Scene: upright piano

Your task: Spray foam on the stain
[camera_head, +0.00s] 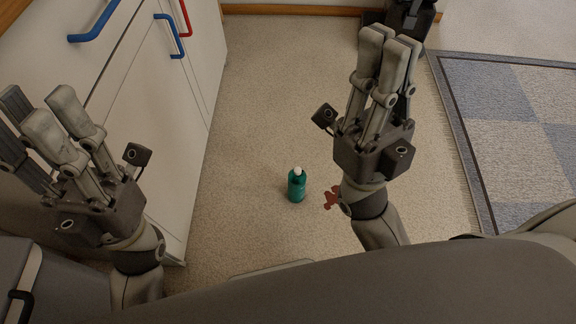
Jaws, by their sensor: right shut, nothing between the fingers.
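A green bottle with a white cap (297,186) stands upright on the speckled floor, between my two arms. A dark red stain (331,197) lies on the floor just right of the bottle. My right wrist partly hides the stain. My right gripper (391,48) is shut and empty, raised up and to the right of the bottle. My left gripper (42,108) is at the left in front of the white cabinet, with its fingers spread and nothing seen between them. Neither gripper touches the bottle.
A white cabinet (150,120) with blue and red handles stands at the left. A blue and grey checkered rug (515,110) lies at the right. A dark object (412,15) stands at the back by the wall.

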